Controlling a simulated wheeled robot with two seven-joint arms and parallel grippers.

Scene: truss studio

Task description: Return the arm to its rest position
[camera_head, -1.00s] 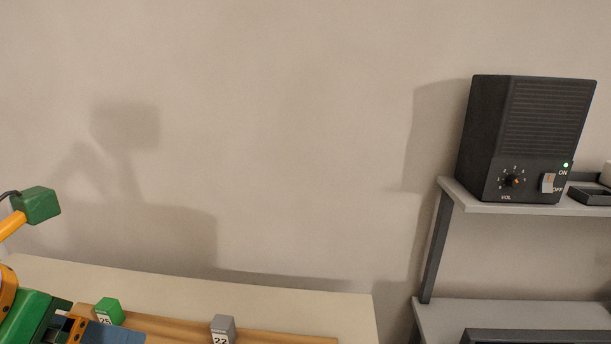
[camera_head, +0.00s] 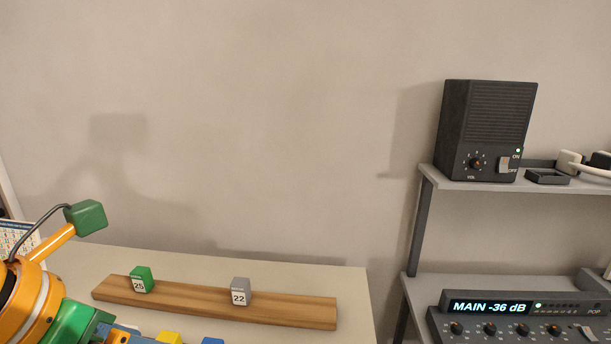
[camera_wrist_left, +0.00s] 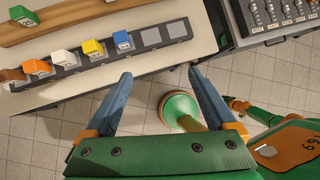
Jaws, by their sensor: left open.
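My left arm comes in at the lower left of the head view, with an orange wrist and green gripper body. In the left wrist view my left gripper (camera_wrist_left: 160,88) is open, its two blue fingers apart with nothing between them. Beyond the fingertips are the bench edge and tiled floor. The fingers lie short of a dark rack (camera_wrist_left: 150,37) on the bench. My right gripper does not show clearly in either view.
On the bench (camera_head: 330,278), a wooden board (camera_head: 190,305) bears a green block (camera_head: 142,279) and a grey block (camera_head: 240,291). The rack holds several coloured blocks. At right, a shelf (camera_head: 460,184) carries a black speaker (camera_head: 488,130); a mixer (camera_head: 520,325) is below. Tiled floor (camera_wrist_left: 85,115) lies under the gripper.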

